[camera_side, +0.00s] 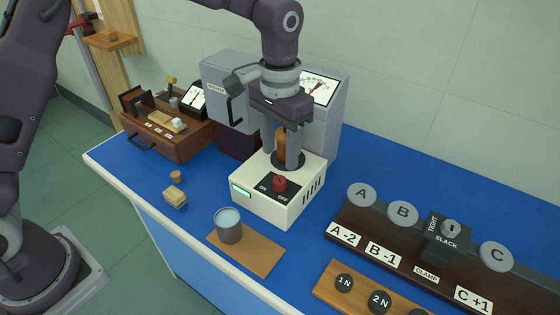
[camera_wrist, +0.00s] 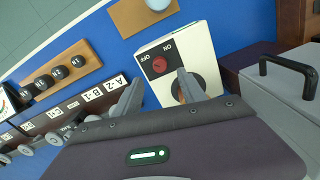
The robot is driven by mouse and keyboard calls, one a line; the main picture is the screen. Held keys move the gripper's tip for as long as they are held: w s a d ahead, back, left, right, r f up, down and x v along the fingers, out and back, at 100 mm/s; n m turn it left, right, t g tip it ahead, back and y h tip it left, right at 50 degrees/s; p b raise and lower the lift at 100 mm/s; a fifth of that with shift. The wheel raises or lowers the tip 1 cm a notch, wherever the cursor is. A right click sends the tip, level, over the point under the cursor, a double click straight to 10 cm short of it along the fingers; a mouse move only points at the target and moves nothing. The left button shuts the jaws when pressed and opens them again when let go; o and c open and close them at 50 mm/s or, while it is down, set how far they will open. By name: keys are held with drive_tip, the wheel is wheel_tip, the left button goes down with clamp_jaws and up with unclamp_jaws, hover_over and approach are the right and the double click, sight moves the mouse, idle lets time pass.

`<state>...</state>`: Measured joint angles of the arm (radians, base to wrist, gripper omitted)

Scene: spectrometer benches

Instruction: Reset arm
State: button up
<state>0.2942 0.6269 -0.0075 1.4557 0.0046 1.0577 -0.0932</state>
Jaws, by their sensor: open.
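My gripper (camera_side: 288,150) points down over the back part of a white box (camera_side: 262,205) with a red knob (camera_side: 279,184) marked ON and OFF. An orange-brown upright cylinder (camera_side: 281,142) stands on the box beside a finger, partly hidden by it. In the wrist view the two fingers of my gripper (camera_wrist: 158,95) are spread apart with nothing seen between them. The red knob (camera_wrist: 160,65) shows there, and one finger covers part of a dark round opening with an orange rim (camera_wrist: 200,84). I cannot tell whether a finger touches the cylinder.
A grey metered cabinet (camera_side: 334,120) stands close behind my gripper. A wooden drawer box (camera_side: 178,145) is at left. A grey cup (camera_side: 228,230) of pale liquid stands on a wooden board (camera_side: 258,256) in front. A clamp rail (camera_side: 400,248) and weights (camera_side: 380,300) occupy the right.

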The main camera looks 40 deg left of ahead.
drive_tip(key=shift+r, duration=0.1)
drive_tip(key=s+a+r+n+t, duration=0.1)
drive_tip(key=s+a+r, duration=0.3)
drive_tip(key=s+r, duration=0.2)
drive_tip(key=s+a+r+t, duration=0.2)
drive_tip(key=s+a+r, duration=0.2)
drive_tip(key=s+r, duration=0.25)
drive_tip(key=s+a+f+n+t, duration=0.1)
drive_tip(key=s+a, duration=0.4)
drive_tip(key=s, duration=0.9)
drive_tip(key=shift+f+t, duration=0.15)
drive_tip(key=shift+t, duration=0.65)
